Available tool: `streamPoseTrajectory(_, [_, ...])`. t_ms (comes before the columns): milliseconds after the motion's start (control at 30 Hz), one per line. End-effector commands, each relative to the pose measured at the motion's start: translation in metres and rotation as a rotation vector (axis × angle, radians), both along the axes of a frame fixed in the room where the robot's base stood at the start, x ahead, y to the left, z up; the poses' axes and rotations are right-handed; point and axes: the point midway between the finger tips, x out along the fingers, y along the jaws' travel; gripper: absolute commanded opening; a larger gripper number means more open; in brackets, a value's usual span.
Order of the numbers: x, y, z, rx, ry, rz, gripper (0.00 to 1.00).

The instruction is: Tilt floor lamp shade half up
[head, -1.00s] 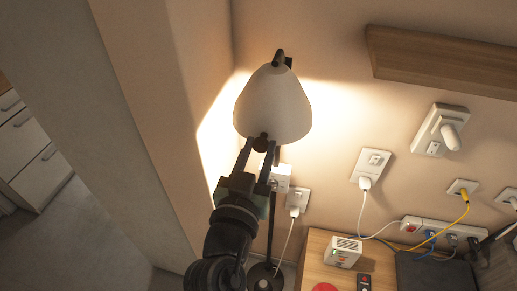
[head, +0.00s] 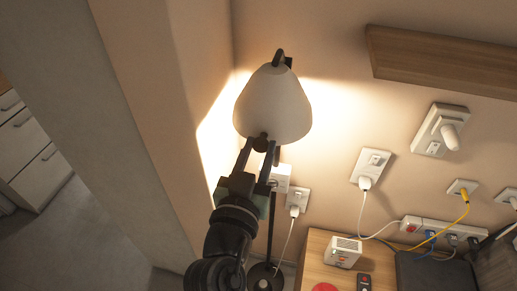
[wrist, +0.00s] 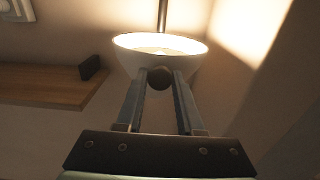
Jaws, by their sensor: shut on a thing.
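The floor lamp's white shade (head: 273,104) hangs at the top of its dark pole, lit, with light falling on the wall behind it. Its dark pole (head: 271,225) runs down to a round base (head: 264,277) on the floor. My gripper (head: 263,146) is at the shade's lower edge, shut on a small dark round knob. In the wrist view the knob (wrist: 159,77) sits between my two fingertips (wrist: 160,80), and the shade (wrist: 160,46) shows its bright open rim just beyond. The lower pole is partly hidden by my arm.
A wooden shelf (head: 445,62) is on the wall at the upper right. Sockets with plugs and cables line the wall at right. A wooden cabinet (head: 318,262) with a white box (head: 344,251) stands lower right. A wall corner is close on the left.

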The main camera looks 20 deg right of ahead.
Motion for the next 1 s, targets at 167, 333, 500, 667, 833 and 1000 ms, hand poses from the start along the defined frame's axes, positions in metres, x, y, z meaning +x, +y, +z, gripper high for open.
streamPoseTrajectory(167, [-0.001,0.001,0.007,0.0,-0.002,0.001,0.0])
streamPoseTrajectory(333, [-0.002,0.002,0.016,-0.003,-0.006,0.002,0.0])
streamPoseTrajectory(500, [-0.004,0.003,0.034,-0.005,-0.012,0.002,0.0])
streamPoseTrajectory(667, [-0.005,0.004,0.061,-0.005,-0.016,0.003,0.0])
streamPoseTrajectory(833, [-0.004,0.003,0.09,-0.005,-0.016,0.002,0.0])
streamPoseTrajectory(1000, [-0.001,0.001,0.111,-0.005,-0.015,0.002,0.0])
